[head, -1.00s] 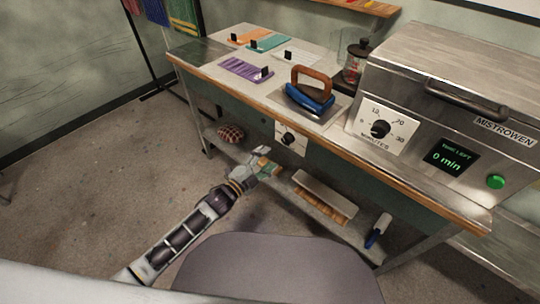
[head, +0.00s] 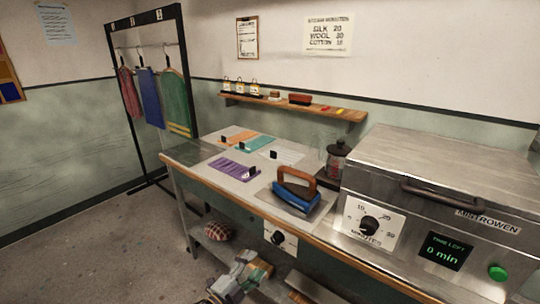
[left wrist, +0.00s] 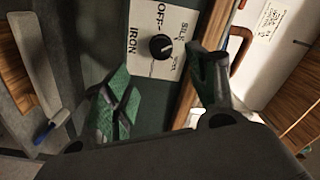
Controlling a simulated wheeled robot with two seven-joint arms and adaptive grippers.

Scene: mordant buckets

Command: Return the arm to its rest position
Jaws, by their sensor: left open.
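My left gripper (head: 250,268) is low in the head view, in front of the bench and below its top. In the left wrist view its two green-padded fingers (left wrist: 165,88) are wide apart with nothing between them. Beyond them is the white iron dial panel (left wrist: 157,40) with a black knob, marked OFF and SILK; the gripper is not seen touching it. The same panel (head: 280,237) shows on the bench front in the head view. My right gripper is in neither view.
A blue iron (head: 294,192) with a brown handle stands on the bench (head: 200,180). A steel steamer box (head: 430,175) reading 0 min stands at right. Coloured cloths lie at the back. A checked cushion (head: 218,231) is on the lower shelf. A garment rack (head: 183,80) stands at left.

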